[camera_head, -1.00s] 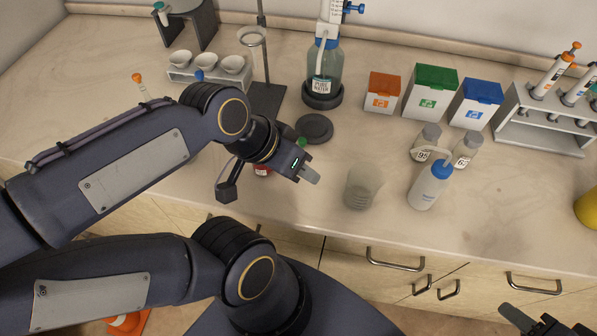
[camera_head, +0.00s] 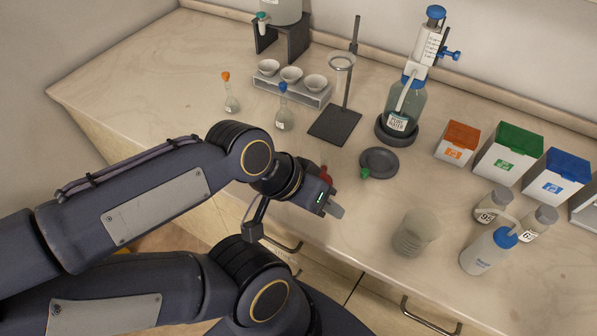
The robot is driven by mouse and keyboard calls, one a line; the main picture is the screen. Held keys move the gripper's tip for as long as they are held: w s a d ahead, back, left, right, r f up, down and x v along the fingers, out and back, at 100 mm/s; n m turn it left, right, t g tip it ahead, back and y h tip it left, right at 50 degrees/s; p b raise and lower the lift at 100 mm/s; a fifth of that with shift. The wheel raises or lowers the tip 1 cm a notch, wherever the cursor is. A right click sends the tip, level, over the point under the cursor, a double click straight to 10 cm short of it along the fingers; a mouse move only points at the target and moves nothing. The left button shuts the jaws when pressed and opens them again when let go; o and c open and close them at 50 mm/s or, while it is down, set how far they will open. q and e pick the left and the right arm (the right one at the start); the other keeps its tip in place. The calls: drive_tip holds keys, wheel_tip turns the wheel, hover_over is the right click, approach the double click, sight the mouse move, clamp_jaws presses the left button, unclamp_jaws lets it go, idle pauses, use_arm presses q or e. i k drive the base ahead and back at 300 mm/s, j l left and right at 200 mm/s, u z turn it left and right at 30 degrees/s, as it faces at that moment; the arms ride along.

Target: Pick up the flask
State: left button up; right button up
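Two small flasks stand upright on the bench: one with an orange stopper (camera_head: 231,103) and one with a blue stopper (camera_head: 284,119). A green stopper or cap (camera_head: 364,173) shows at the near edge of the round grey pad; what lies under it is unclear. My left gripper (camera_head: 335,208) is over the front of the bench, nearer the front edge than both flasks and to their right. It is seen from the side and only one finger shows clearly, so its opening is hidden. Something red (camera_head: 325,173) shows just behind it, mostly hidden. My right gripper is not in view.
A ring stand (camera_head: 335,125), a rack with white bowls (camera_head: 290,92) and a pure-water dispenser bottle (camera_head: 402,108) stand behind. A beaker (camera_head: 415,235), a wash bottle (camera_head: 482,252) and coloured boxes (camera_head: 508,155) are at right. The bench's left part is clear.

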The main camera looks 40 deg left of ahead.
sight(326, 155)
drive_tip(key=u, duration=1.35)
